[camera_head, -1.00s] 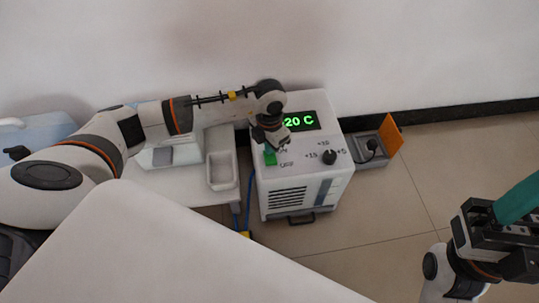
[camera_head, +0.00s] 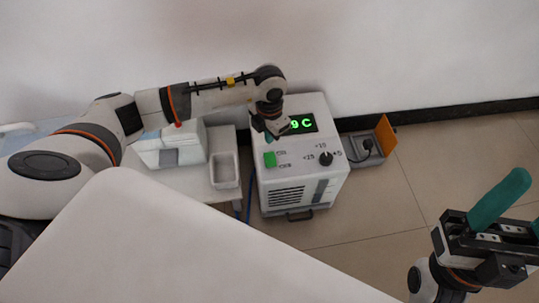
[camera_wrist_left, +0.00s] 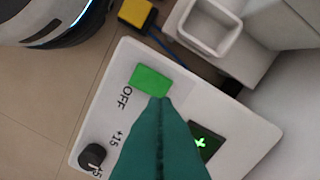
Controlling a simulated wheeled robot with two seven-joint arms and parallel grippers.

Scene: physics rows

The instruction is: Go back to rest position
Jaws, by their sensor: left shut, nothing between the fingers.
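My left gripper (camera_head: 269,138) is above the top of a white box-shaped device (camera_head: 295,181) against the wall. Its teal fingers are shut with nothing between them; the left wrist view shows them together (camera_wrist_left: 162,105), tips near a green switch (camera_wrist_left: 150,80) marked OFF. In the head view the green switch (camera_head: 270,159) is just below the fingertips. The device's green display (camera_head: 302,123) is partly hidden by my left wrist and shows "9 C". My right gripper (camera_head: 517,212) is at the lower right, with teal fingers apart and empty, partly cut by the picture edge.
A black knob (camera_head: 326,158) is on the device. A white tray (camera_head: 224,170) and a white box with a red knob (camera_head: 183,148) stand left of it. A socket with an orange lid (camera_head: 386,135) is at the right. Open floor (camera_head: 420,185) lies beyond.

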